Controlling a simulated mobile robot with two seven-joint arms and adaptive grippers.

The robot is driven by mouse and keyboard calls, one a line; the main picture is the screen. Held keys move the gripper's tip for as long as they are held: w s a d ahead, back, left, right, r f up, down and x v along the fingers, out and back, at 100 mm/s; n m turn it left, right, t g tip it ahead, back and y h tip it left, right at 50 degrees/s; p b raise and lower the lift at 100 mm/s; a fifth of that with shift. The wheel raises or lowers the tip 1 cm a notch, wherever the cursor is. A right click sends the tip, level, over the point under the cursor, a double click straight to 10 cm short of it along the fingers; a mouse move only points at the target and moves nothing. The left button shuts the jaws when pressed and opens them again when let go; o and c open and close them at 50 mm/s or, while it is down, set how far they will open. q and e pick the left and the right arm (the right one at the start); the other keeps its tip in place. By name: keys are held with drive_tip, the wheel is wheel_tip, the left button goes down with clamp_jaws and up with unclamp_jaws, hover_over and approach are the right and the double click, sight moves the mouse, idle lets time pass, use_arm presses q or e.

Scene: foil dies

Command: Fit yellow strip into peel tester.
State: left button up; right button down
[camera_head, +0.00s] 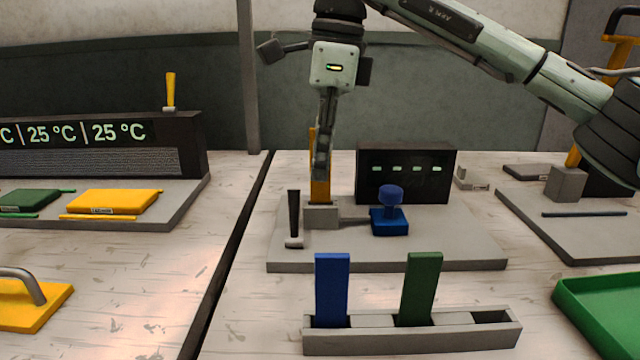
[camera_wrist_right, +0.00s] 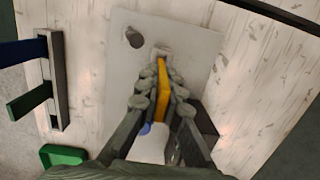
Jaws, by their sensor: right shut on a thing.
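The yellow strip (camera_head: 319,192) stands upright at the grey block (camera_head: 321,217) of the peel tester (camera_head: 450,246). My right gripper (camera_head: 322,165) comes down from above and is shut on the strip. In the right wrist view the yellow strip (camera_wrist_right: 163,88) lies between the fingers of the right gripper (camera_wrist_right: 160,78), its far end at the block (camera_wrist_right: 161,51). The strip's lower end meets the block's top; how deep it sits cannot be told. The tester has a blue knob (camera_head: 390,196) and a dark display (camera_head: 407,160). My left gripper is not in view.
In front, a grey rack (camera_head: 412,340) holds a blue strip (camera_head: 332,288) and a green strip (camera_head: 418,286); its right slot is empty. A black-handled tool (camera_head: 294,218) stands at the tester's left. A green tray (camera_head: 600,318) lies at right.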

sight(318, 202)
wheel_tip(318, 202, down, 3)
drive_tip(key=shift+f, duration=0.15)
drive_tip(key=shift+f, duration=0.2)
drive_tip(key=c, duration=1.7)
unclamp_jaws()
